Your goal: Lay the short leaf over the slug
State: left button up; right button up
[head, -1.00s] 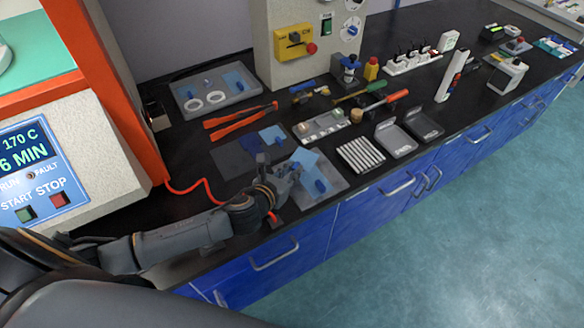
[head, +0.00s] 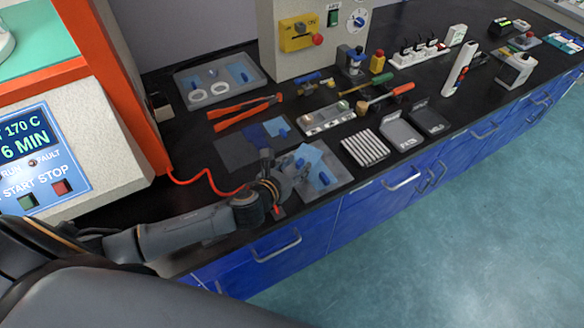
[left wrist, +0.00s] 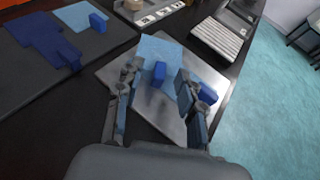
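A light blue leaf (head: 311,154) with a dark blue tab (head: 325,178) lies on a grey plate (head: 342,171) near the bench's front edge. The left wrist view shows this leaf (left wrist: 160,52) and a blue tab (left wrist: 159,72) on the plate (left wrist: 111,72). My left gripper (left wrist: 157,88) is open over the plate, its fingers apart either side of the tab, with no visible grip. In the head view the left gripper (head: 293,172) partly covers the plate. A smaller light blue leaf (left wrist: 78,16) with its own tab lies left of it. I cannot make out the slug. My right gripper is not in view.
A dark mat (head: 228,153) holds the smaller leaf and a dark blue sheet (head: 255,134). Red-orange tongs (head: 240,112) and a grey tray (head: 205,100) lie behind.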

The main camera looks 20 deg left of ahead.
pick_arm(q)
jog(key=v, duration=1.2)
jog(key=shift+f, duration=0.15)
